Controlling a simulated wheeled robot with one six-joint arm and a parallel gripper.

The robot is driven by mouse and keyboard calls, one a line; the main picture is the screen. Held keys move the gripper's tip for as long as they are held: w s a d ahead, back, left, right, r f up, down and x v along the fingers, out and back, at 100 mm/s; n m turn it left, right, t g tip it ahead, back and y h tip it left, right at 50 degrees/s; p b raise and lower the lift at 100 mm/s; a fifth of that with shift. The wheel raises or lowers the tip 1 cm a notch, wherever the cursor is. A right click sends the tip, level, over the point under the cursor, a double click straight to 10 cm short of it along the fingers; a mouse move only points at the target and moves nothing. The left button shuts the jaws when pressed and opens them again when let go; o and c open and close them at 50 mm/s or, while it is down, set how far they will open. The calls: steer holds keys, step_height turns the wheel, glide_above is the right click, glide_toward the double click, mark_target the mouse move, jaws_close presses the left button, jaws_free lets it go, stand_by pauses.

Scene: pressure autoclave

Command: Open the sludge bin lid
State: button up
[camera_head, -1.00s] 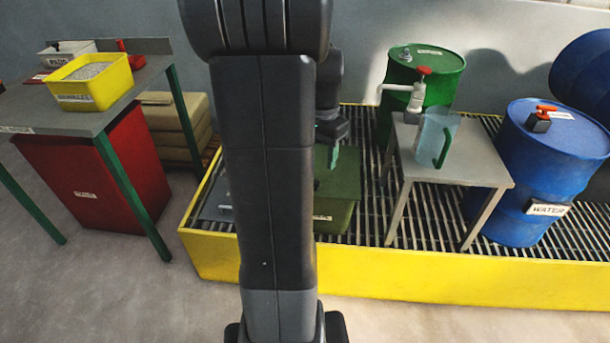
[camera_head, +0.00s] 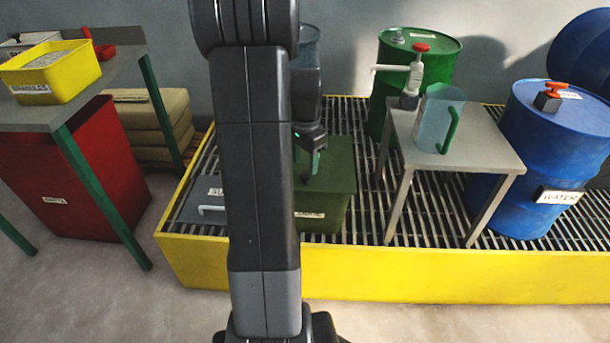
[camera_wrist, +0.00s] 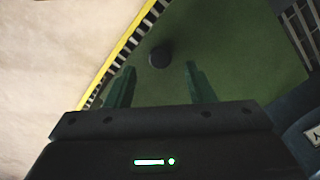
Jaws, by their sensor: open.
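The green sludge bin (camera_head: 335,205) stands on the grated floor behind my arm, its left side hidden and its front label partly covered. Its flat green lid (camera_head: 338,165) lies shut on top. In the wrist view the lid (camera_wrist: 225,50) fills much of the picture, with a round dark knob (camera_wrist: 160,57) on it. My gripper (camera_head: 312,165) hangs over the lid, pointing down. In the wrist view my gripper (camera_wrist: 160,82) is open, its green fingers apart and empty. The knob shows between and beyond the fingertips, and I cannot tell the height gap.
A grey box (camera_head: 203,190) with a white handle sits left of the bin. A small table (camera_head: 455,150) with a clear jug (camera_head: 435,118) stands right, before a green drum (camera_head: 425,75). A blue water drum (camera_head: 555,145) is farther right. The yellow edge (camera_head: 440,275) runs in front.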

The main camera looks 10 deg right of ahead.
mark_target(305, 174)
step_height(305, 174, down, 4)
steer(key=shift+f+b, duration=0.1)
steer(key=shift+b, duration=0.3)
jaws_close()
